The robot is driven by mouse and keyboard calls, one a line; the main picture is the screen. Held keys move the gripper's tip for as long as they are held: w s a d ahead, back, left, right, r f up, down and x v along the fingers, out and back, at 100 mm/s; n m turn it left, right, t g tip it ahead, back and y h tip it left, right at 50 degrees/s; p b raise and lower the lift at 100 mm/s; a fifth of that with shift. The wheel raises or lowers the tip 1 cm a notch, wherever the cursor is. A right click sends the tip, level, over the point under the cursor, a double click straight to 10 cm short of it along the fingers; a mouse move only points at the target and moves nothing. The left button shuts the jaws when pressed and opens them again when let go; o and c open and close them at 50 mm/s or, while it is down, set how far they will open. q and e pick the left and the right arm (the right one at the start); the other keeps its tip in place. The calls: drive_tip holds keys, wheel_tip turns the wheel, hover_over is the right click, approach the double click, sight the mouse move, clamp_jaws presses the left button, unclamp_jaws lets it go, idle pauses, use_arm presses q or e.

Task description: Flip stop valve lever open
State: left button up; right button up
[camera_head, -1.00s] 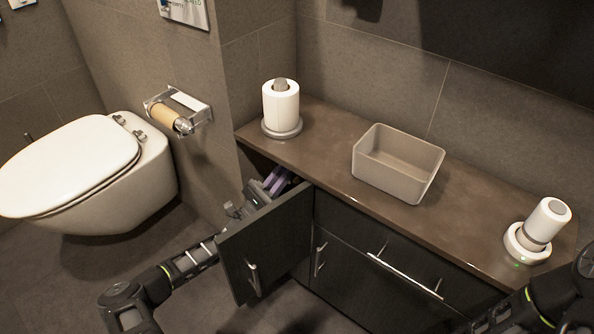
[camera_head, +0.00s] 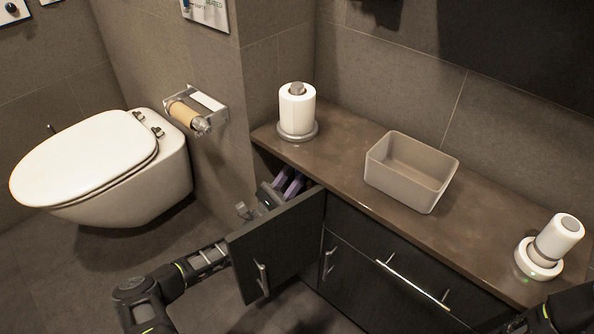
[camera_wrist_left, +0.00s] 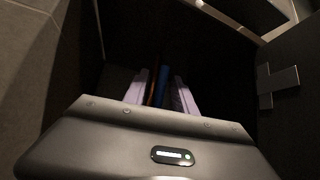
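My left gripper (camera_head: 286,183) reaches behind the open cabinet door (camera_head: 277,243), into the dark opening below the counter. In the left wrist view its two pale purple fingers (camera_wrist_left: 160,90) stand apart. A narrow blue thing (camera_wrist_left: 163,85) shows in the gap between them, with a thin brownish strip to its left. It may be part of the stop valve or its lever, but it is too dark to tell, and I see no contact. No valve shows clearly in the head view. My right arm is at the lower right edge; its gripper is out of view.
The door stands open beside my left arm. The brown counter (camera_head: 340,170) holds a paper roll (camera_head: 297,108), a beige basin (camera_head: 410,172) and a white dispenser (camera_head: 549,245). A toilet (camera_head: 105,165) stands left. A metal handle-like piece (camera_wrist_left: 278,86) is at the wrist view's right.

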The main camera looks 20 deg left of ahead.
use_arm(q)
drive_tip(key=v, duration=0.7)
drive_tip(key=shift+s+f+p, duration=0.25)
drive_tip(key=shift+f+p, duration=0.05)
drive_tip(key=shift+p, duration=0.1)
drive_tip(key=shift+a, duration=0.1)
